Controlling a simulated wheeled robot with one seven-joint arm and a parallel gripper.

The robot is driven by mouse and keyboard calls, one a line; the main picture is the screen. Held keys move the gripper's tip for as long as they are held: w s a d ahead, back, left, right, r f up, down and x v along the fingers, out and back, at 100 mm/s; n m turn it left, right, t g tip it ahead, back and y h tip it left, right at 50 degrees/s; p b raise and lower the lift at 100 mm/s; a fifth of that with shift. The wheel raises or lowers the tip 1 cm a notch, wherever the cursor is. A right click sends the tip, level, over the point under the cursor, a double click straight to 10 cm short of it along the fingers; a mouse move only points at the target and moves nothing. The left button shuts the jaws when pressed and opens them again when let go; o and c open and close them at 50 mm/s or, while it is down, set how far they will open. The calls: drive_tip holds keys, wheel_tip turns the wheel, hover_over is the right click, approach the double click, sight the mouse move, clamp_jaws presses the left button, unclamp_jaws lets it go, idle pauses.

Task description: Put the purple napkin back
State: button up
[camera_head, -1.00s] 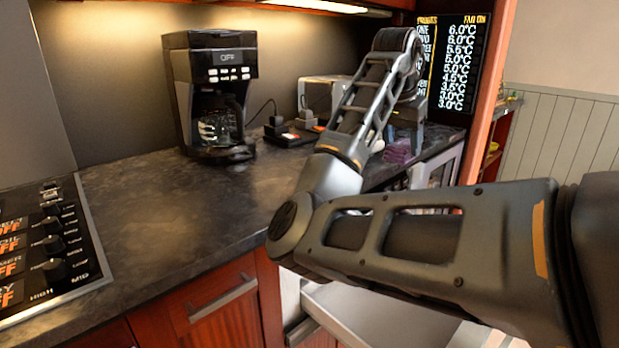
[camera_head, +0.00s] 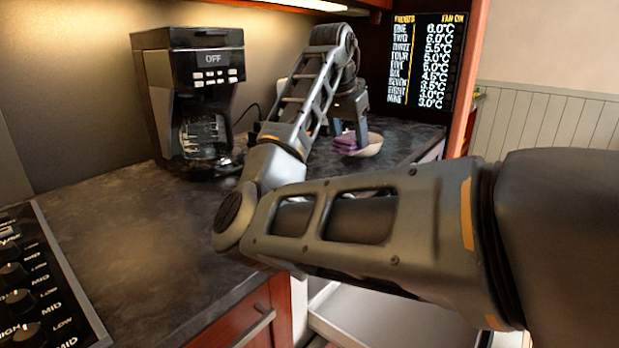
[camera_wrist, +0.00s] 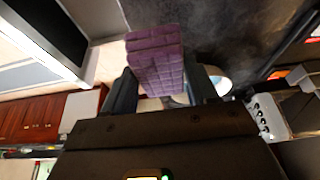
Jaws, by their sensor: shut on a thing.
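The purple napkin (camera_head: 349,143) is a folded block at the far right part of the counter in the head view, just in front of a pale bowl (camera_head: 374,146). My gripper (camera_head: 350,127) points down over it and is shut on it. In the wrist view the napkin (camera_wrist: 155,60) sits between the two fingers of my gripper (camera_wrist: 163,87). The bowl (camera_wrist: 220,84) shows partly there, beside the right finger. I cannot tell whether the napkin touches the bowl or the counter.
A coffee maker (camera_head: 190,95) stands at the back left of the counter (camera_head: 150,215). A cooktop (camera_head: 35,280) lies at the lower left. An open white drawer (camera_head: 385,325) juts out below my arm. The counter's middle is clear.

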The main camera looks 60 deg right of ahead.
drive_tip(key=w+a+f, duration=0.1)
drive_tip(key=w, duration=0.1)
drive_tip(key=w+a+f, duration=0.4)
drive_tip(key=shift+w, duration=0.15)
drive_tip(key=shift+a+f, duration=0.1)
drive_tip(key=shift+f, duration=1.9)
drive_tip(key=shift+f+b, duration=0.15)
drive_tip(key=shift+b, duration=0.15)
drive_tip(key=o, duration=0.9)
drive_tip(key=shift+o, duration=0.2)
drive_tip(key=v, duration=1.2)
drive_tip(key=shift+p, duration=0.4)
drive_tip(key=shift+w, duration=0.1)
